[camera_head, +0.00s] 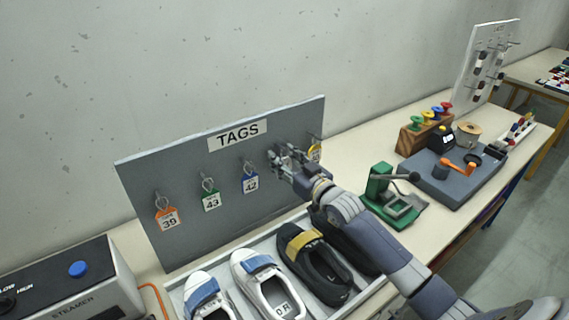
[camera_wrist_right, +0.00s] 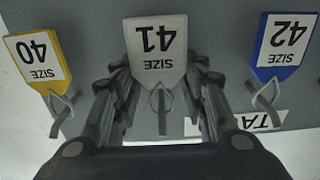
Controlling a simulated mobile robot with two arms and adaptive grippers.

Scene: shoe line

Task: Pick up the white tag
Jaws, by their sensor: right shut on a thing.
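The white tag (camera_wrist_right: 157,52), marked SIZE 41, shows in the right wrist view between the two fingers of my right gripper. My right gripper (camera_head: 283,156) is at the grey TAGS board (camera_head: 235,190), just right of the blue 42 tag, and is shut on the white tag. In the head view the gripper hides this tag. My left gripper is not in view.
An orange 39 tag (camera_head: 167,217), a green 43 tag (camera_head: 211,200), a blue 42 tag (camera_head: 250,182) and a yellow 40 tag (camera_head: 315,153) hang alongside. Shoes (camera_head: 265,285) lie in a tray below. A green press (camera_head: 388,200) stands right of my arm.

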